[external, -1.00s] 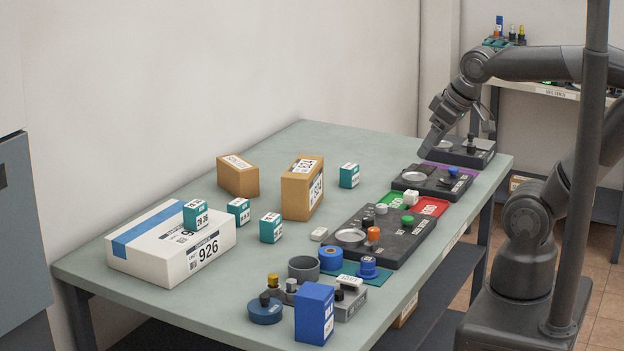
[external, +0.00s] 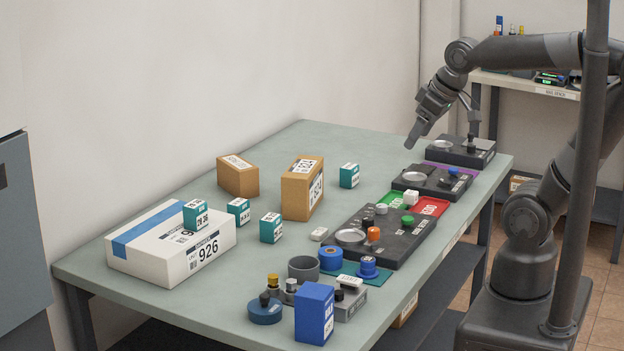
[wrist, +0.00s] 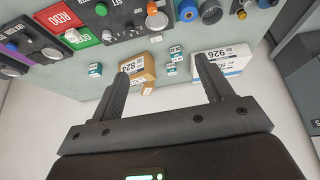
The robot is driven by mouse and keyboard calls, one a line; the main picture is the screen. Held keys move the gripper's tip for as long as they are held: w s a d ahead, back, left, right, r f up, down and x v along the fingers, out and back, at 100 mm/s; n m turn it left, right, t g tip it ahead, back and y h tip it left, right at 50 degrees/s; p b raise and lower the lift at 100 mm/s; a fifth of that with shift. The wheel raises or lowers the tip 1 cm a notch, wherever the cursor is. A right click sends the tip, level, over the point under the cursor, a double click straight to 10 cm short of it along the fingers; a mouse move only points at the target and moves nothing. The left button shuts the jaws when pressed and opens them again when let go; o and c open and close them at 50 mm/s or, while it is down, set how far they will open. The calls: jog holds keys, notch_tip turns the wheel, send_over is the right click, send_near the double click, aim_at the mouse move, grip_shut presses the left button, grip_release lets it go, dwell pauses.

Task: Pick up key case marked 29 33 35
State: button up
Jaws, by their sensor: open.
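Several teal key cases with white labels are on the table. One (external: 196,214) sits on top of the white parcel, its label seeming to start with 29. One (external: 238,211) stands beside that parcel, one (external: 271,228) in front of the brown carton, and one (external: 349,175) behind it. I cannot read which is marked 29 33 35. Teal cases also show in the wrist view, one at the left (wrist: 95,69) and one between the fingers (wrist: 171,69). My gripper (external: 412,142) is open and empty, above the table's far end, away from the cases.
The white parcel marked 926 (external: 170,252) and two brown cartons (external: 296,201) (external: 236,182) stand around the cases. Dark control panels (external: 388,247) line the right edge. A blue box (external: 314,325) and small cylinders are at the front. The table's far left is clear.

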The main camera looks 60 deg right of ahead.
jog(key=w+d, duration=0.3)
jog(key=w, duration=0.4)
jog(key=w+d, duration=0.4)
jog(key=w, duration=0.2)
jog(key=g, duration=0.1)
send_near(350, 166)
notch_tip(350, 166, down, 2)
jog(key=x, duration=1)
jog(key=shift+w+f, duration=0.25)
jog(key=shift+w, duration=0.25)
jog(key=shift+c, duration=0.3)
jog(key=c, duration=1)
